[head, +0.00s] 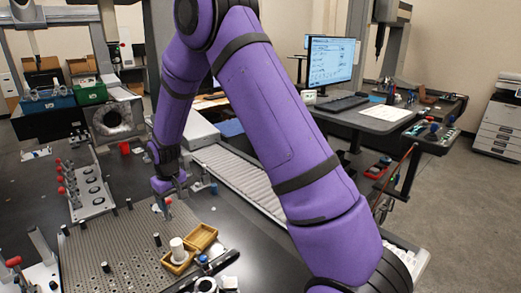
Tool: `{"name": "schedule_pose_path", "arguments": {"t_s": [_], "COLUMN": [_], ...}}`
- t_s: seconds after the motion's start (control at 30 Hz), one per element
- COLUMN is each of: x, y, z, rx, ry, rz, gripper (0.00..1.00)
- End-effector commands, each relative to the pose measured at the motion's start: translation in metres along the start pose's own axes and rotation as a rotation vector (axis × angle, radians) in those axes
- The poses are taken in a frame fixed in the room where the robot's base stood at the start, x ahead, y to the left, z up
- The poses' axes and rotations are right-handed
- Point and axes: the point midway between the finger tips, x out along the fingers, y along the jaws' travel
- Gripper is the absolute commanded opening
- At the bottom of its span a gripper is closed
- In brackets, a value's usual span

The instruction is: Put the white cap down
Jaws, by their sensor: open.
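A white cylindrical piece (178,248), which looks like the white cap, stands upright at a small yellow wooden box (180,266) on the dark table. I cannot tell whether it sits inside the box or just behind its front wall. My gripper (167,196) is beyond it in the picture, above the far part of the perforated plate (110,250), pointing down. It is open and apart from the white piece. Its fingertips are small, and a small red-topped part and a pale spot show close by them.
A second yellow box (201,237) adjoins the first. Black pegs (158,240) stand on the plate. A rack with red knobs (85,187) is at left. A grey roller conveyor (240,178) runs behind at right. Dark tools (215,262) lie near the boxes.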

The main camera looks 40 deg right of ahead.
Motion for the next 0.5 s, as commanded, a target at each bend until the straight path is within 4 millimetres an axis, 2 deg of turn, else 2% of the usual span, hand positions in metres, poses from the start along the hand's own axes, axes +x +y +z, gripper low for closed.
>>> {"name": "schedule_pose_path", "arguments": {"t_s": [0.03,0.2,0.37,0.5], "x": [-0.025,-0.093,-0.15,-0.194], "y": [0.002,0.006,0.009,0.011], "z": [0.005,0.03,0.062,0.095], "rx": [0.006,0.026,0.045,0.063], "ry": [0.019,0.067,0.111,0.149], "rz": [0.002,0.007,0.012,0.016], "gripper": [0.69,0.69,0.69,0.69]}}
